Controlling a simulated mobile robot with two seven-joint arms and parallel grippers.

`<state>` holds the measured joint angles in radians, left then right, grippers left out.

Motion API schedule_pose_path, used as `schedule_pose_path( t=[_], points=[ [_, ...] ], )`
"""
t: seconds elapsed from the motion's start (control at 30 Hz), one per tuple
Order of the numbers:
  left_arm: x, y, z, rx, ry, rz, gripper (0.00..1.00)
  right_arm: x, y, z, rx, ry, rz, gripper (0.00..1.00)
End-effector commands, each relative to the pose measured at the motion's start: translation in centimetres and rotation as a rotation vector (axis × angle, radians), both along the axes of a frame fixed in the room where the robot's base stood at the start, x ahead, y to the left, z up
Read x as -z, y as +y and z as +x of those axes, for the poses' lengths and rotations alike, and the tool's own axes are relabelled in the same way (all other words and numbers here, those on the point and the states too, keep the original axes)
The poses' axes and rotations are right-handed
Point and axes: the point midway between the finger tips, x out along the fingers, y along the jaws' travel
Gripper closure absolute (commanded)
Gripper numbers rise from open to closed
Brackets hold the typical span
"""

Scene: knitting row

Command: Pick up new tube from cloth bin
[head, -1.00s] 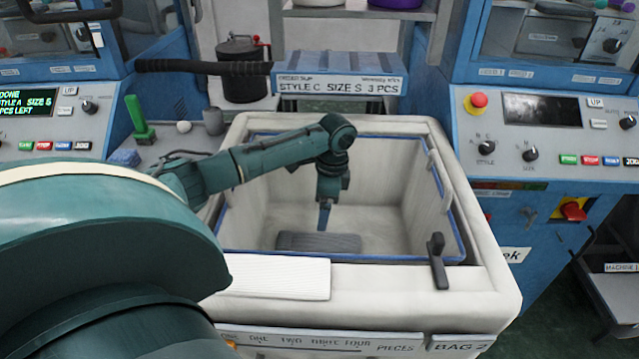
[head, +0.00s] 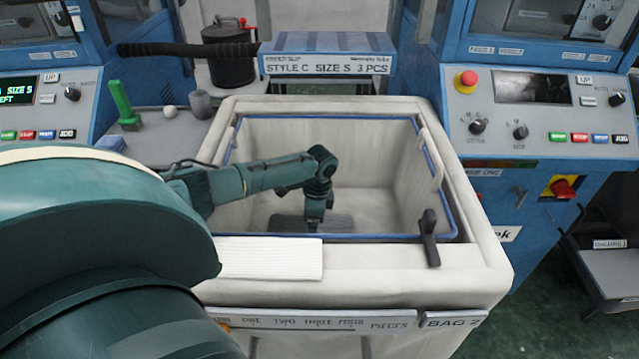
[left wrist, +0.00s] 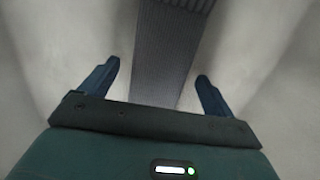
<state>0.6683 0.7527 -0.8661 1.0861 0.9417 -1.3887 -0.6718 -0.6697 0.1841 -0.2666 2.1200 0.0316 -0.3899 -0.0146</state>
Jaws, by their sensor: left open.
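A dark grey ribbed knitted tube (head: 340,223) lies on the floor of the white cloth bin (head: 480,262), near its front wall. My left arm reaches over the bin's left side, and my left gripper (head: 313,226) points down just above the tube. In the left wrist view the tube (left wrist: 168,60) runs lengthwise between the two blue fingers of my open left gripper (left wrist: 154,80). The fingers stand apart from the tube's sides. Whether the fingertips touch the bin floor cannot be told. My right gripper is not in view.
A folded white ribbed piece (head: 270,258) lies on the bin's front ledge, and a dark handle (head: 428,238) stands at its front right. Blue machines flank the bin. A sign reading STYLE C SIZE S 3 PCS (head: 328,66) is behind it.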

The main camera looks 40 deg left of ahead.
Motion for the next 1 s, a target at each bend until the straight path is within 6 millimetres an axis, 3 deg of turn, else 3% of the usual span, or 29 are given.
schedule_pose_path(
  t=[0.27,0.83,1.0],
  points=[
    [0.46,0.01,-0.05,0.000,0.000,0.000,0.11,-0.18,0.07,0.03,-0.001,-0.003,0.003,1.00],
    [0.43,0.03,-0.06,0.000,0.000,0.000,0.57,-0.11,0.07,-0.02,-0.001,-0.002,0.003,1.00],
    [0.42,0.04,-0.05,0.000,0.000,0.000,0.59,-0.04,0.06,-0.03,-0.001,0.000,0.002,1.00]
  ],
)
